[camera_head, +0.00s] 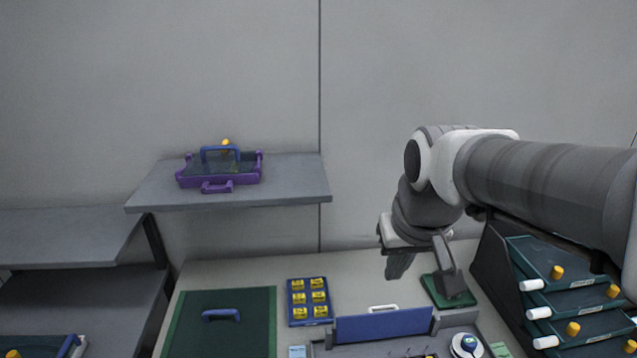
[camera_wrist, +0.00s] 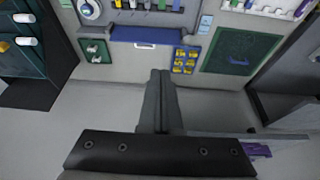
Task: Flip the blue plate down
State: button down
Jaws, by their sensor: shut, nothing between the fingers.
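The blue plate (camera_head: 384,325) stands raised along the back edge of a grey tray on the table, its broad face toward the head camera. A white handle (camera_head: 384,308) shows at its top edge. In the wrist view the blue plate (camera_wrist: 146,34) is a band beyond the fingertips, with the white handle (camera_wrist: 145,45) on its near side. My gripper (camera_head: 398,270) hangs above and behind the plate, slightly to its right, apart from it. In the wrist view my gripper (camera_wrist: 160,74) has its fingers together and empty.
A yellow-block tray (camera_head: 309,301) and a green panel with a blue handle (camera_head: 221,315) lie left of the plate. A green pad (camera_head: 440,292) lies behind right. A rack of teal trays (camera_head: 560,290) stands right. A purple carrier (camera_head: 220,170) sits on a shelf.

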jog(key=g+p, duration=0.2)
send_over(383, 321)
jog(key=a, duration=0.3)
notch_tip(383, 321, down, 6)
jog(key=w+d+f+g+p, duration=0.1)
jog(key=w+d+f, duration=0.1)
jog(key=w+f, duration=0.6)
notch_tip(383, 321, down, 3)
jog(key=shift+f+g, duration=0.1)
jog(key=shift+g, duration=0.2)
jog(key=shift+w, duration=0.1)
jog(key=s+f+p, duration=0.1)
jog(key=s+f, duration=0.2)
jog(key=f, duration=0.5)
jog(key=shift+s+f, duration=0.2)
jog(key=shift+f, duration=0.2)
jog(key=shift+b, duration=0.3)
jog(key=shift+s+r, duration=0.1)
jog(key=shift+s, duration=0.1)
